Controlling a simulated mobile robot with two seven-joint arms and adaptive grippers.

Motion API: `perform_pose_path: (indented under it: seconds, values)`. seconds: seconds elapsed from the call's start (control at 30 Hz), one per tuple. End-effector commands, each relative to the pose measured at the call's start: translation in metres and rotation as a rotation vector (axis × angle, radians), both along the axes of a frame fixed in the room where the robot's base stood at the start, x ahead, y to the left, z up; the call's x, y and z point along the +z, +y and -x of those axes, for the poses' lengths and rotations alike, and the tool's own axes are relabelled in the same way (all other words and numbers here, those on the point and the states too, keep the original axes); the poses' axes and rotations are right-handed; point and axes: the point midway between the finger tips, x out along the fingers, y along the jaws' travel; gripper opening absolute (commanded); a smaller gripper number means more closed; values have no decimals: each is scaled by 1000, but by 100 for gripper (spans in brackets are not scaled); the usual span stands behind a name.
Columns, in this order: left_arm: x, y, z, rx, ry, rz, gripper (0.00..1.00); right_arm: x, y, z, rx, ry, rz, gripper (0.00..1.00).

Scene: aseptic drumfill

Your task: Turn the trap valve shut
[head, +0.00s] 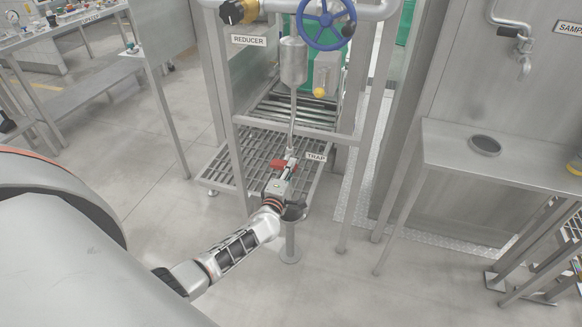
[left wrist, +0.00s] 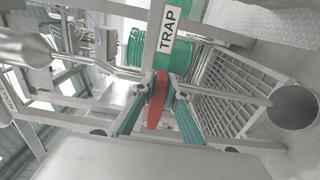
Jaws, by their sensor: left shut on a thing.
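The trap valve shows its red handle (head: 278,164) on the thin vertical pipe (head: 292,128), beside the TRAP label (head: 316,157). In the left wrist view the red handle (left wrist: 157,100) stands between the two fingers, with the TRAP label (left wrist: 168,30) behind it. My left gripper (head: 285,178) is at the valve and shut on the red handle; its fingers (left wrist: 158,92) close on both sides of it. The gripper hides part of the valve body in the head view. My right gripper is not in view.
The pipe hangs from a steel frame with a blue handwheel (head: 324,22) and a REDUCER label (head: 249,41) above. A round open-topped stand (left wrist: 294,106) is close beside the gripper. A steel side table (head: 480,170) stands right. The floor in front is clear.

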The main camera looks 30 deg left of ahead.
Motion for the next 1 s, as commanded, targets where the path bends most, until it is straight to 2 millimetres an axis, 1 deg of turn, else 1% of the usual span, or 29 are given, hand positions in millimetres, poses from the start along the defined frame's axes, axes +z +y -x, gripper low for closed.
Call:
perform_pose_path:
  seconds: [0.47, 0.5, 0.53, 0.57, 0.87, 1.0]
  values:
    - [-2, 0, 0, -1, 6, -17, 0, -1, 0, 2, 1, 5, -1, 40]
    - [-2, 0, 0, -1, 6, -17, 21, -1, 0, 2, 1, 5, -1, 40]
    - [-2, 0, 0, -1, 6, -17, 29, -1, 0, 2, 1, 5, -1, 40]
    - [-2, 0, 0, -1, 6, -16, 31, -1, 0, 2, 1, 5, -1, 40]
    - [-1, 0, 0, 0, 4, -14, 31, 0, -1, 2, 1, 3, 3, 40]
    - [-2, -2, 7, -1, 5, -12, 31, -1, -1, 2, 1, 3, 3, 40]
